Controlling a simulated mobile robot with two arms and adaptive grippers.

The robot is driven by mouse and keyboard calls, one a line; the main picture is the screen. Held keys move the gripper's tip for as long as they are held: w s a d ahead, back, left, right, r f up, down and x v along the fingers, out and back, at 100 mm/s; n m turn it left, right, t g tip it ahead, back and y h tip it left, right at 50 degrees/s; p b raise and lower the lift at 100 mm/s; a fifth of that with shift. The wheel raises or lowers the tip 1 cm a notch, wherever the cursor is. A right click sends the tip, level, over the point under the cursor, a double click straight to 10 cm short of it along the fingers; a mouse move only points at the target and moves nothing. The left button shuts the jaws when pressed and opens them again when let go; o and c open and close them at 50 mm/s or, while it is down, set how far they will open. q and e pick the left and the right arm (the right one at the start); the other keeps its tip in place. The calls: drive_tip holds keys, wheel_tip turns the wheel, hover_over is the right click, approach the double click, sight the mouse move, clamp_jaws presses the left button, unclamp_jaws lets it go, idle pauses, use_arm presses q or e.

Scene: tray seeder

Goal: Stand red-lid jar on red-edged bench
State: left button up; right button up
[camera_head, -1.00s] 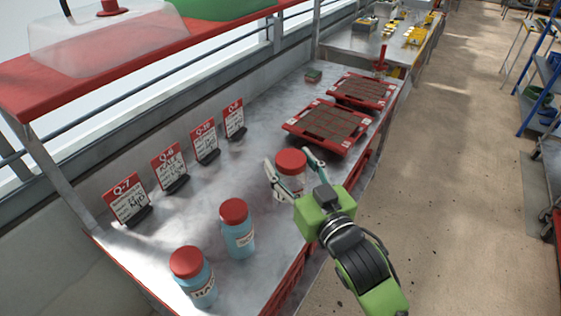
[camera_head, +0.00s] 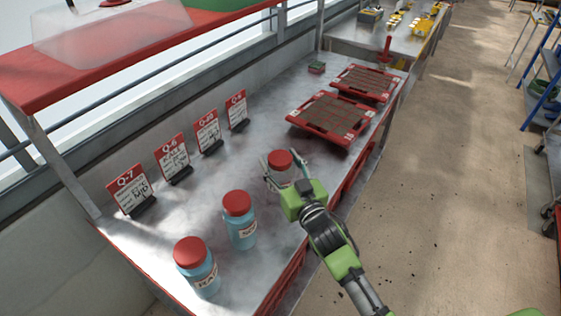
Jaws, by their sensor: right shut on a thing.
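The red-lid jar (camera_head: 280,164) is between the fingers of my right gripper (camera_head: 285,172), which is shut on it. The jar is upright, with a clear or pale body partly hidden by the fingers. It is over the red-edged bench (camera_head: 215,172), a grey metal top with red trim. I cannot tell whether its base touches the top. Two blue-bodied jars with red lids, a nearer one (camera_head: 199,275) and a farther one (camera_head: 240,230), stand on the bench to its left. My left gripper is not in view.
Several red-topped sign cards, such as Q-7 (camera_head: 130,192), stand along the back of the bench. Two red trays of brown soil, a near one (camera_head: 345,142) and a far one (camera_head: 392,97), lie beyond the jar. Bare metal lies between cards and jars.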

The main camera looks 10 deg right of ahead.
drive_tip(key=shift+f, duration=0.2)
drive_tip(key=o, duration=1.5)
drive_tip(key=shift+r, duration=0.15)
drive_tip(key=shift+s, duration=0.15)
drive_tip(key=s, duration=0.4)
drive_tip(key=s+d, duration=0.1)
drive_tip(key=s, duration=0.2)
drive_tip(key=s+d+b, duration=0.1)
drive_tip(key=s, duration=0.3)
drive_tip(key=shift+s+d, duration=0.2)
drive_tip(key=shift+s, duration=0.1)
